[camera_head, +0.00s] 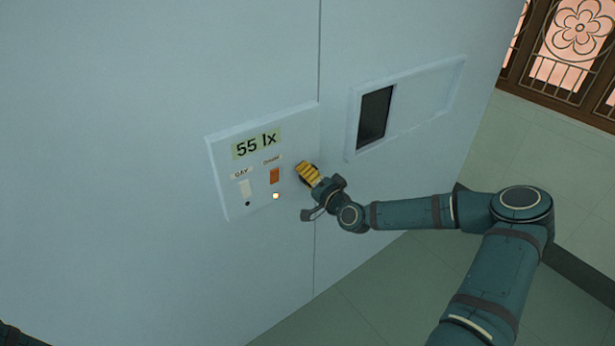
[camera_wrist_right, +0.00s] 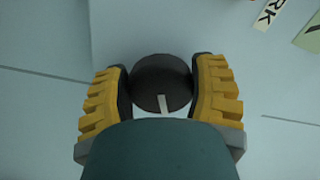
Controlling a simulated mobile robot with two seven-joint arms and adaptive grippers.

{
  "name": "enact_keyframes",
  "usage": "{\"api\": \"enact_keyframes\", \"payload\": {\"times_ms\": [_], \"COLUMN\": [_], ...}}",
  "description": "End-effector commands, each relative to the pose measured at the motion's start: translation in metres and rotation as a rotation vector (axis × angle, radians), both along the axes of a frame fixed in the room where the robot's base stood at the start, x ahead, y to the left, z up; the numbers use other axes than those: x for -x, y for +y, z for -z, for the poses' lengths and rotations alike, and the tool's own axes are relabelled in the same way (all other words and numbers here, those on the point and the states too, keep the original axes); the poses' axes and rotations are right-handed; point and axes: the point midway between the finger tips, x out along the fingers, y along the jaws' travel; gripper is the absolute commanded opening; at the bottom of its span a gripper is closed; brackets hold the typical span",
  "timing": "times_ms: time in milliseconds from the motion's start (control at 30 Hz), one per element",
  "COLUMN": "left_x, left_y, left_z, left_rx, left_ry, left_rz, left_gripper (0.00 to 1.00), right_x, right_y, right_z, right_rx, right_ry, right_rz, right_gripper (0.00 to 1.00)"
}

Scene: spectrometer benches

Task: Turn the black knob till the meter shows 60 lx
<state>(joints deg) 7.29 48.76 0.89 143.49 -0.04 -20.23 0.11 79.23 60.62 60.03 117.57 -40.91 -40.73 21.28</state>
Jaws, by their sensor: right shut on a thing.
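The black knob (camera_wrist_right: 160,80) sits between the yellow-padded fingers of my right gripper (camera_wrist_right: 160,92) in the right wrist view. It is round and dark, with a pale pointer mark toward the bottom of that picture. The gripper is shut on it from both sides. In the head view my right gripper (camera_head: 308,176) is at the right edge of the panel and hides most of the knob. The meter (camera_head: 257,144) on the white panel (camera_head: 228,148) reads 55 lx. My left gripper is not in view.
Below the meter are a pale switch (camera_head: 244,188) and an orange switch (camera_head: 275,176), with a lit lamp (camera_head: 276,196) under the orange one. A framed recess with a dark opening (camera_head: 374,116) is in the wall to the right. The floor at lower right is clear.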

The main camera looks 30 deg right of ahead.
Motion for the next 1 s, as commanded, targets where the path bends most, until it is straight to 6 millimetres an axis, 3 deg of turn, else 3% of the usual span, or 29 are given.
{"api": "enact_keyframes", "payload": {"times_ms": [300, 333, 400, 767, 1000], "left_x": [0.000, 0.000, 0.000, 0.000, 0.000], "left_y": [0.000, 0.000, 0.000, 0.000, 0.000], "left_z": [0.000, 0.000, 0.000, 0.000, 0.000], "left_rx": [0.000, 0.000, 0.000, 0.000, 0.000], "left_ry": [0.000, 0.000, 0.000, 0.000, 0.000], "left_rz": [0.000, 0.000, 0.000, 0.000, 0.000], "left_gripper": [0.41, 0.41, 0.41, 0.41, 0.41], "right_x": [0.000, 0.000, 0.000, 0.002, 0.032], "right_y": [0.000, 0.000, 0.000, 0.000, -0.003], "right_z": [0.001, 0.001, 0.001, 0.000, 0.001], "right_rx": [0.000, 0.000, 0.000, -0.001, -0.001], "right_ry": [0.001, 0.001, 0.001, 0.001, 0.002], "right_rz": [-0.001, -0.001, -0.001, 0.000, 0.002], "right_gripper": [0.25, 0.67, 0.91, 0.93, 0.93]}}
